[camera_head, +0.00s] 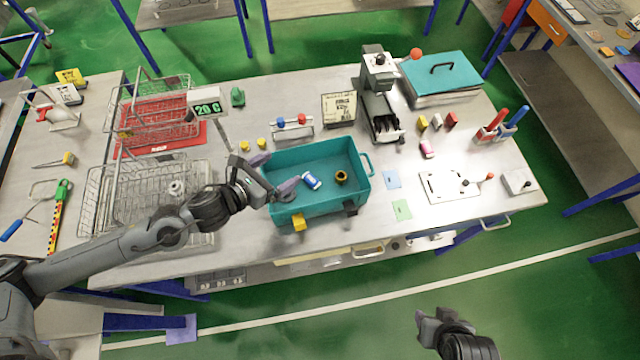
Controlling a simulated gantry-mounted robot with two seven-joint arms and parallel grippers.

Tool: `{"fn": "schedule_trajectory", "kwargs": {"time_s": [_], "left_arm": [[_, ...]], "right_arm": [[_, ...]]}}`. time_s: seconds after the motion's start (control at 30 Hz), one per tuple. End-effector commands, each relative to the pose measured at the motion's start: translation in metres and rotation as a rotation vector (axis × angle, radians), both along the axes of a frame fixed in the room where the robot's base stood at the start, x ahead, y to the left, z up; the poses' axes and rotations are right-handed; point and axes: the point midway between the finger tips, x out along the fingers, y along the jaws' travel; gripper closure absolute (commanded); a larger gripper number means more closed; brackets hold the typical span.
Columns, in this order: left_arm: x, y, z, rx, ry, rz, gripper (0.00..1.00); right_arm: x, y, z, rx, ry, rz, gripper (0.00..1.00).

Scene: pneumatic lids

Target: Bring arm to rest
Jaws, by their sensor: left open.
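My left gripper (275,174) reaches in from the left and is over the left end of the teal bin (345,203). Its two fingers are spread apart with nothing between them. A blue and white cylinder (311,181) lies in the bin, just right of the lower finger. A dark yellow ring-like part (341,177) is also in the bin, farther right. My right gripper (428,322) is at the bottom of the view, away from the table, over the green floor. Its fingers are too small and dark to tell whether they are open.
Wire baskets (150,185) stand left of the bin, close to my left arm. A machine (379,95) and a box with a teal lid (440,75) stand at the back right. A white plate (447,184) lies right of the bin. The floor around my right gripper is clear.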

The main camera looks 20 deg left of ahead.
Motion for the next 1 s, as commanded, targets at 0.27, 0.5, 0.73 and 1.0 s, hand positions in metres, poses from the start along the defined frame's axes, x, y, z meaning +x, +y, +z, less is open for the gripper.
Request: {"fn": "schedule_trajectory", "kwargs": {"time_s": [0.27, 0.5, 0.73, 1.0], "left_arm": [[-0.001, 0.001, 0.001, 0.000, -0.001, 0.000, 0.03], [-0.003, 0.001, -0.002, 0.000, 0.005, 0.000, 0.03], [-0.035, -0.032, -0.037, -0.109, 0.097, 0.010, 0.03], [-0.080, -0.085, -0.038, -0.543, 0.310, 0.275, 0.03]], "right_arm": [[0.000, 0.000, 0.000, 0.002, 0.000, -0.002, 0.57], [0.000, 0.000, 0.000, 0.000, 0.000, 0.000, 0.57], [0.000, -0.001, 0.000, -0.005, 0.000, 0.004, 0.57], [0.000, -0.002, 0.000, -0.009, 0.001, 0.005, 0.57]]}}
